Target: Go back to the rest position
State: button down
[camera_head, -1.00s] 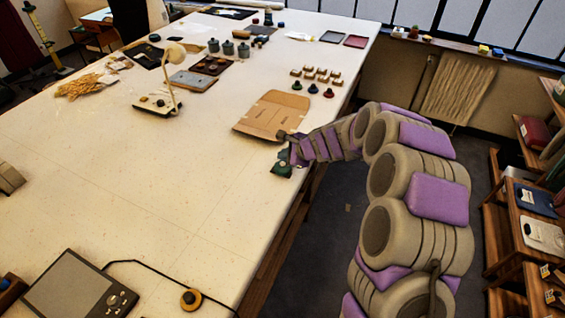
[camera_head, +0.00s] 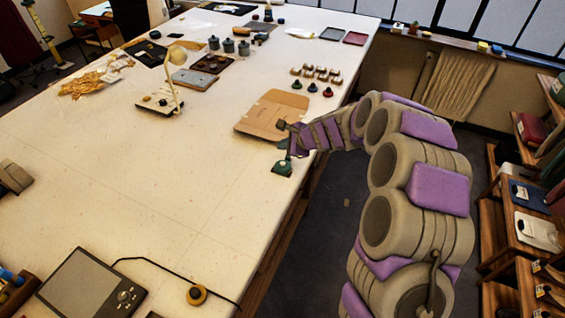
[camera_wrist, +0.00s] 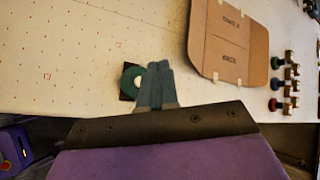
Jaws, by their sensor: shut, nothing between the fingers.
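My gripper (camera_head: 292,149) is at the right edge of the white table (camera_head: 150,210), just in front of a flat brown cardboard piece (camera_head: 270,114). In the wrist view my gripper (camera_wrist: 158,68) has its fingers together, with nothing between them. A small dark green object (camera_head: 283,168) sits on the table by the edge, close to my gripper. In the wrist view this green round object (camera_wrist: 128,82) shows just left of the fingers, partly hidden by them. I cannot tell whether they touch.
A desk lamp (camera_head: 172,85), several grey pots (camera_head: 228,46) and several small blocks (camera_head: 315,73) stand farther back. A tablet-like device (camera_head: 82,290) and a yellow-black disc (camera_head: 196,294) are at the front. Wooden shelves (camera_head: 500,240) stand at the right. The table's middle is clear.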

jog(key=shift+r, duration=0.1)
dwell(0.3)
jog(key=s+r+n+g, duration=0.1)
jog(key=s+r+n, duration=0.25)
jog(key=s, duration=0.35)
jog(key=s+d+r+n+g, duration=0.1)
jog(key=s+r+n+g, duration=0.2)
jog(key=s, duration=0.4)
jog(key=s+r+n, duration=0.4)
jog(key=s, duration=0.3)
jog(key=s+d+n+g+h, duration=0.1)
jog(key=s+d+n+h, duration=0.1)
jog(key=s+d, duration=0.3)
jog(key=s+d+n+g+h, duration=0.1)
jog(key=s+d, duration=0.5)
jog(key=s, duration=0.7)
jog(key=s+d+n+g+h, duration=0.1)
jog(key=s+d+n+h, duration=0.2)
jog(key=s+d, duration=0.3)
jog(key=s+h, duration=0.1)
jog(key=s, duration=0.3)
jog(key=shift+d+r, duration=0.25)
jog(key=shift+r, duration=0.15)
